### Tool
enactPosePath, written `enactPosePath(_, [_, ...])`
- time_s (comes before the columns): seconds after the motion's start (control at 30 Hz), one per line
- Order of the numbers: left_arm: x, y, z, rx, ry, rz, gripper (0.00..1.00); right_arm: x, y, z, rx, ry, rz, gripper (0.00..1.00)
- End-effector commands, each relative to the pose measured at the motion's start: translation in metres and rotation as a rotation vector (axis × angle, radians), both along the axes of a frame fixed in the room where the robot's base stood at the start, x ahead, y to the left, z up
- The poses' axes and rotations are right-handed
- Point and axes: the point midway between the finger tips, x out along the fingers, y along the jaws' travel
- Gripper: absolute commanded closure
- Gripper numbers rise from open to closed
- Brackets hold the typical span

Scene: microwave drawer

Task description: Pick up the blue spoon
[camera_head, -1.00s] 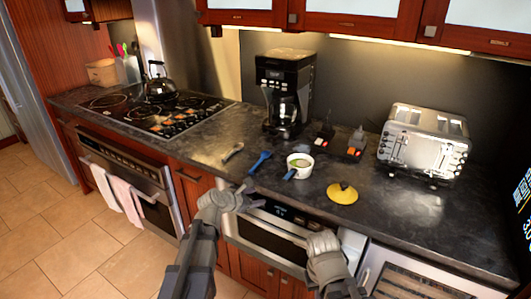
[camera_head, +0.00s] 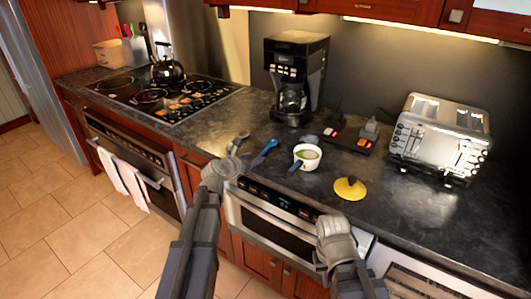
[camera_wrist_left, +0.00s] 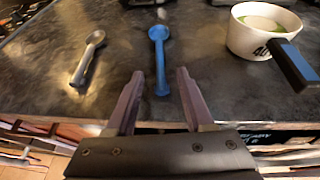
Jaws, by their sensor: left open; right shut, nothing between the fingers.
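The blue spoon (camera_head: 264,152) lies on the dark counter near its front edge, left of a white pot. In the left wrist view the blue spoon (camera_wrist_left: 160,60) lies with its bowl away from me and its handle end toward the gap between my left fingers. My left gripper (camera_head: 232,165) is open at the counter's front edge, and its fingertips (camera_wrist_left: 160,78) show on either side of the handle end in that view; I cannot tell the height between them. My right gripper (camera_head: 325,222) is shut and empty, in front of the microwave drawer.
A grey spoon (camera_wrist_left: 88,58) lies left of the blue one. A coffee maker (camera_head: 294,75) and toaster (camera_head: 440,138) stand behind. The microwave drawer (camera_head: 270,215) is below.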

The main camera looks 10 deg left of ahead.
Motion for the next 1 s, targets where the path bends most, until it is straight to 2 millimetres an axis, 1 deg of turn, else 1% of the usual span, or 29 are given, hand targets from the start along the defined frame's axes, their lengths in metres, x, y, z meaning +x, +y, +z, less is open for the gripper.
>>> enactPosePath(0.17, [0.013, -0.003, -0.004, 0.000, 0.000, -0.001, 0.47, 0.000, 0.000, -0.004, 0.000, 0.000, 0.000, 1.00])
enactPosePath(0.4, [0.045, -0.011, -0.015, 0.000, 0.000, -0.002, 0.47, 0.000, 0.000, -0.015, 0.000, 0.000, 0.000, 1.00])
enactPosePath(0.5, [0.049, -0.012, -0.016, 0.000, 0.000, 0.000, 0.47, 0.000, 0.000, -0.016, 0.000, 0.000, 0.000, 1.00])
enactPosePath(0.67, [0.047, -0.013, -0.015, 0.000, 0.000, 0.000, 0.47, 0.000, 0.000, -0.015, 0.000, 0.000, 0.000, 1.00])
enactPosePath(0.77, [0.047, -0.013, -0.015, 0.000, 0.000, 0.000, 0.58, 0.000, 0.000, -0.015, 0.000, 0.000, 0.000, 1.00])
enactPosePath(1.0, [0.047, -0.013, -0.015, 0.000, 0.000, -0.001, 0.85, 0.000, 0.000, -0.015, 0.000, 0.000, 0.000, 1.00])
